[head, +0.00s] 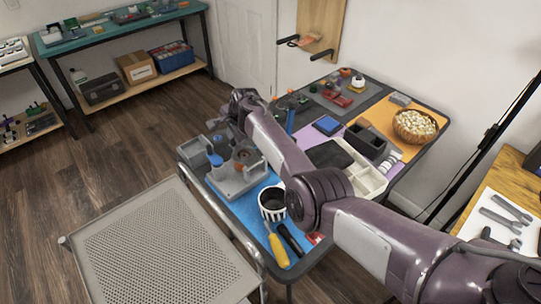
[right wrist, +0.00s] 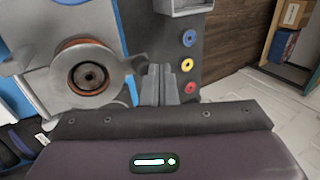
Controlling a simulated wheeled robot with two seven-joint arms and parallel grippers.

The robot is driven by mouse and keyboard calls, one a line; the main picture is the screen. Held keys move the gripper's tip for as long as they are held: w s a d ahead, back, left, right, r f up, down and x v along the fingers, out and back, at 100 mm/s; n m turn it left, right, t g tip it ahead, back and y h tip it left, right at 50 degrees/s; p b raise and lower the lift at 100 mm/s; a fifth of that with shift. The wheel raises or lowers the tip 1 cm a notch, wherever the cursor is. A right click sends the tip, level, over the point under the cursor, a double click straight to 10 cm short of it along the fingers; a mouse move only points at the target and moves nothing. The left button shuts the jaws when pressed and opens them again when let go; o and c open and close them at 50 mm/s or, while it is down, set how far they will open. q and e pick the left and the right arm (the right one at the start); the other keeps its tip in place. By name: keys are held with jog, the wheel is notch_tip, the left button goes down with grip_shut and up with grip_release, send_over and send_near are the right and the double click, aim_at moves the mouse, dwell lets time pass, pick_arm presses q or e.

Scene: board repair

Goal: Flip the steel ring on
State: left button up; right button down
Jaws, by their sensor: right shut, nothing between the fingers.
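In the right wrist view a round grey metal piece (right wrist: 107,92) surrounds an orange-brown ring with a dark centre; I cannot tell for sure which part is the steel ring. It sits on a light grey fixture (right wrist: 42,62), which also shows on the blue mat in the head view (head: 232,184). My right gripper (right wrist: 157,72) is shut and empty, just right of the round piece, in front of a dark panel. I cannot tell whether it touches the piece. In the head view my right arm reaches over the table, and its fingertips are hard to make out. My left gripper is out of view.
The dark panel carries blue (right wrist: 189,38), yellow (right wrist: 187,65) and red (right wrist: 190,88) round parts. Near the fixture are a striped cup (head: 272,204) and a yellow-handled tool (head: 278,250). A white divided tray (head: 372,182) and a wicker bowl (head: 415,125) stand to the right.

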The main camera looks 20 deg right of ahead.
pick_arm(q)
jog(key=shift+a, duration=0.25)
pick_arm(e)
jog(key=shift+s+f, duration=0.15)
jog(key=shift+f, duration=0.2)
